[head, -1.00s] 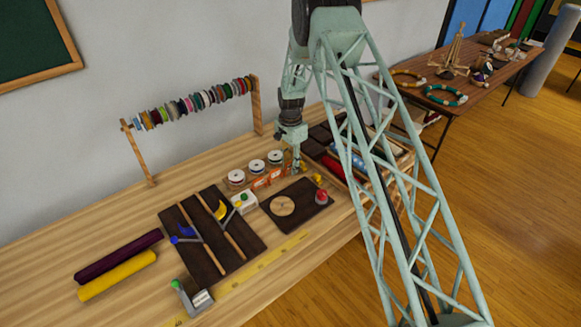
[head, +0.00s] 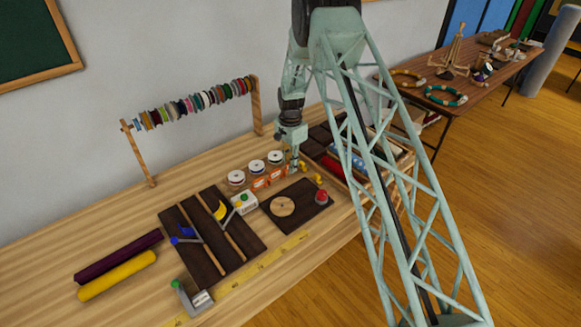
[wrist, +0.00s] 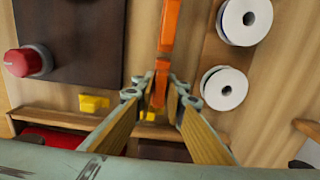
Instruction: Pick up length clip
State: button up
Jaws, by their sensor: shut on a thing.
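My gripper (wrist: 160,98) has its two fingers close together around a small orange clip (wrist: 159,84), which I take to be the length clip. The clip shows between the fingertips in the wrist view. Whether it still touches the table is unclear. In the head view my gripper (head: 294,168) is low over the bench, just right of the row of white spools (head: 275,158). More orange clips (head: 261,183) stand in front of the spools; one (wrist: 170,25) is in line with the held one in the wrist view.
Small yellow pieces (wrist: 94,103) lie close by, one partly behind the fingers. A dark board (head: 300,213) with a red knob (head: 322,197) is in front. A compartmented tray (head: 322,158) is close on the right. Bare bench (head: 60,250) lies far left.

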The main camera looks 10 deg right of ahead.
jog(key=shift+r, duration=0.2)
jog(key=shift+r, duration=1.55)
jog(key=s, duration=0.5)
jog(key=s+a+r+b, duration=0.1)
jog(key=s, duration=0.4)
jog(key=s+a, duration=0.1)
jog(key=s, duration=0.4)
jog(key=shift+s+a+r+b, duration=0.2)
jog(key=shift+s+r+b, duration=0.05)
jog(key=shift+s+b, duration=0.15)
jog(key=shift+w+r, duration=0.1)
notch_tip(320, 180, up, 19)
jog(key=w+d+n+b, duration=0.2)
jog(key=n+b, duration=0.6)
jog(key=n, duration=0.1)
jog(key=shift+d+r+b, duration=0.15)
jog(key=shift+d+b, duration=0.05)
jog(key=shift+b, duration=0.2)
jog(key=shift+w+a, duration=0.1)
